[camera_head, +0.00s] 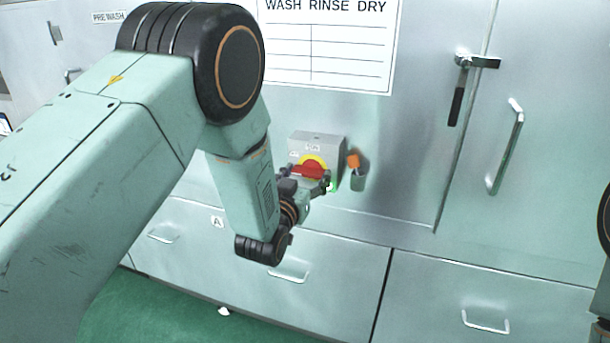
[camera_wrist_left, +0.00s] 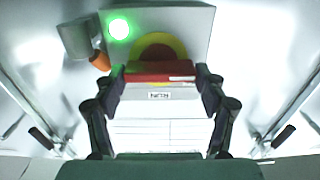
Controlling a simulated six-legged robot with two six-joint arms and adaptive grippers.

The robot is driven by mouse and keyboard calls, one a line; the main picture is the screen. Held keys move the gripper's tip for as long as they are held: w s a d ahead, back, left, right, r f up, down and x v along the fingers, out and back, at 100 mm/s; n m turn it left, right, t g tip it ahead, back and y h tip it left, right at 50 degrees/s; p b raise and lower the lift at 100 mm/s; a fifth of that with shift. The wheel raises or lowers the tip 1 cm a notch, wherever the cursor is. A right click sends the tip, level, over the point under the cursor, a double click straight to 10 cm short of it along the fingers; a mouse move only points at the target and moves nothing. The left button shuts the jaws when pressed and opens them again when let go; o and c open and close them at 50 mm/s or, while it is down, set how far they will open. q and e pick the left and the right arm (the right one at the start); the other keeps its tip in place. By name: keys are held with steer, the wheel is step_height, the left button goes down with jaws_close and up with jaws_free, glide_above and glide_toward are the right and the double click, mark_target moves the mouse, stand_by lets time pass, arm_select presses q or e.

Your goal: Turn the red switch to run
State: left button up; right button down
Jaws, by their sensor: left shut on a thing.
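The red switch (camera_head: 308,171) is a red handle on a yellow round plate (camera_head: 314,159), on the front of a small grey box (camera_head: 318,143) fixed to the steel panel. My left gripper (camera_head: 307,179) reaches it from the front, with its fingers at either end of the red handle. In the left wrist view the red handle (camera_wrist_left: 160,70) lies level across between the fingers of the gripper (camera_wrist_left: 160,82), which is shut on it. A label reading RUN (camera_wrist_left: 160,95) shows upside down beside the handle. A green lamp (camera_wrist_left: 119,29) glows on the box. My right gripper is out of view.
A grey cup (camera_head: 358,180) with an orange-topped thing (camera_head: 353,160) is fixed close to the right of the box. A door handle (camera_head: 507,147) and a black-gripped latch (camera_head: 457,100) stand out farther right. Drawers with handles (camera_head: 486,322) lie below.

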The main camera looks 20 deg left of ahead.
arm_select(q)
steer(key=shift+c, duration=0.4)
steer(key=m, duration=0.4)
steer(key=m+b, duration=0.1)
steer(key=m, duration=0.3)
steer(key=shift+d+m, duration=0.15)
steer(key=shift+m, duration=0.15)
steer(key=m, duration=0.4)
steer(key=shift+b, duration=0.4)
steer(key=m+b, duration=0.1)
steer(key=m, duration=0.4)
steer(key=shift+d, duration=0.1)
steer(key=shift+m, duration=0.3)
steer(key=o, duration=1.2)
steer(key=shift+c, duration=0.2)
